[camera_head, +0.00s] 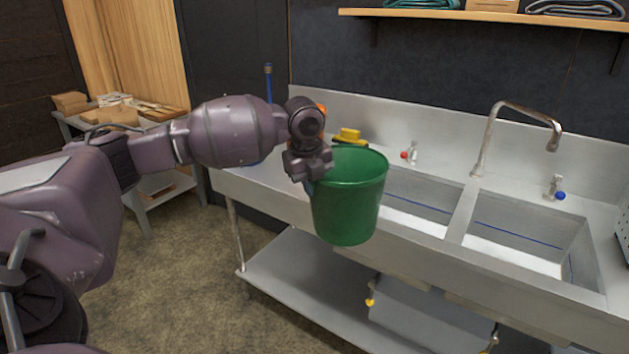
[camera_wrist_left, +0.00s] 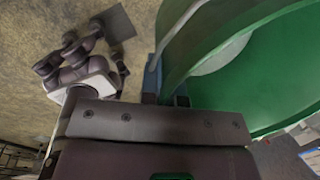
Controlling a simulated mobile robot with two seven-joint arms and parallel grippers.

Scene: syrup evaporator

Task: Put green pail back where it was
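The green pail (camera_head: 348,200) hangs upright in the air in front of the left part of the steel sink, overlapping the counter's front edge in the head view. My left gripper (camera_head: 312,180) is at the pail's left rim. In the left wrist view, the two fingertips (camera_wrist_left: 166,92) sit on either side of the pail wall (camera_wrist_left: 225,75), shut on it. The pail's inside looks empty where it shows; its bottom inside is hidden in the head view. My right gripper is in neither view.
The steel double sink (camera_head: 455,225) has a faucet (camera_head: 490,135) and a low shelf (camera_head: 300,275) below. A yellow object (camera_head: 348,135) sits on the counter behind the pail. A side table with wood pieces (camera_head: 125,108) stands at left. The floor (camera_head: 200,260) between is clear.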

